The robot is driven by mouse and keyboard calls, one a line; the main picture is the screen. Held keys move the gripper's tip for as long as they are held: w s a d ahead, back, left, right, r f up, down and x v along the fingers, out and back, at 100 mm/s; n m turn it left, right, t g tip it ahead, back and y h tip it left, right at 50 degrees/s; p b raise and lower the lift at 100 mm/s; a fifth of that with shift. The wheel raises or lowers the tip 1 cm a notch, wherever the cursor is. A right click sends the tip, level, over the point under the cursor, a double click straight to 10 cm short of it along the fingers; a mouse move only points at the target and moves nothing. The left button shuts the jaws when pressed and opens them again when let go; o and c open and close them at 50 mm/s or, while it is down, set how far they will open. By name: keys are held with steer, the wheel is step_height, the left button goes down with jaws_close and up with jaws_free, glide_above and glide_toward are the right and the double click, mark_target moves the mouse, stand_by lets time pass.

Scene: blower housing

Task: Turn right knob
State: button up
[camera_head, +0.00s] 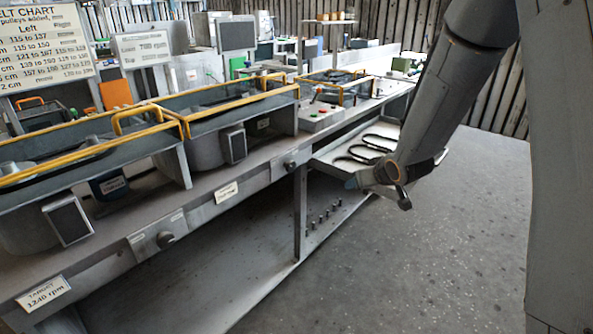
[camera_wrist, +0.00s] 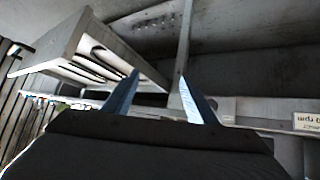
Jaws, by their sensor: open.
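The right knob (camera_head: 290,165) is a small dark round knob on a grey plate on the bench's front rail, left of the belt tray. A second, left knob (camera_head: 165,239) sits on a similar plate farther left along the rail. My gripper (camera_head: 352,183) is to the right of the right knob, in front of the belt tray and apart from the knob. In the wrist view my gripper (camera_wrist: 160,92) shows two blue fingers spread apart with nothing between them. I cannot make out the right knob in the wrist view.
A tray (camera_head: 330,160) with several black belts juts out near my gripper. A bench leg (camera_head: 300,215) stands below the rail near the right knob. Yellow-railed housings (camera_head: 240,100) stand on the bench. The floor (camera_head: 430,260) in front is clear.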

steer(key=w+a+f+n+t+y, duration=0.2)
steer(key=w+a+y, duration=0.2)
steer(key=w+a, duration=0.25)
steer(key=n+y+b, duration=0.1)
steer(key=n+y, duration=0.3)
steer(key=y, duration=0.4)
glide_toward(292, 166)
steer(key=x, duration=0.8)
steer(key=shift+w+r+p, duration=0.1)
steer(key=shift+p, duration=0.3)
steer(key=c, duration=1.1)
